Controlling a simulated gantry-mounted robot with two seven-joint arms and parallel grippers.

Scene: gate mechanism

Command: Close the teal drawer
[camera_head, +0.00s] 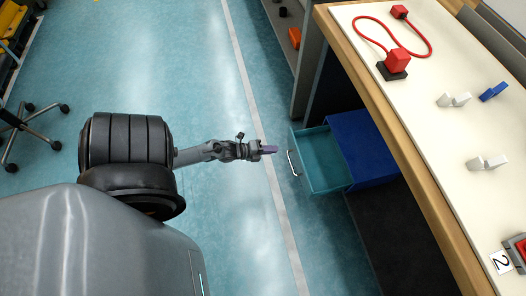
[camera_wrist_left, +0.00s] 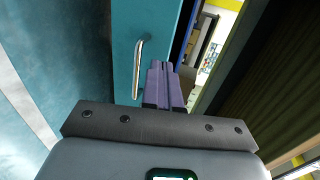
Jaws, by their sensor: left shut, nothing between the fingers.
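The teal drawer (camera_head: 321,160) is pulled out of a blue cabinet (camera_head: 362,146) under the workbench, and it looks empty inside. Its silver handle (camera_head: 292,163) is on the front, facing my left arm. My left gripper (camera_head: 271,149) is just left of the drawer front, with its purple fingers shut and empty. In the left wrist view the drawer front (camera_wrist_left: 150,24) stands upright ahead, with the handle (camera_wrist_left: 138,68) just left of the shut fingers (camera_wrist_left: 162,84). I cannot tell whether the fingers touch the front. My right gripper is not in view.
The workbench (camera_head: 440,130) fills the right side, above the cabinet. On it are a red block with a red cable (camera_head: 398,58), a blue piece (camera_head: 493,91) and white pieces. Teal floor (camera_head: 240,230) is open left of the drawer. A wheeled chair (camera_head: 25,120) stands far left.

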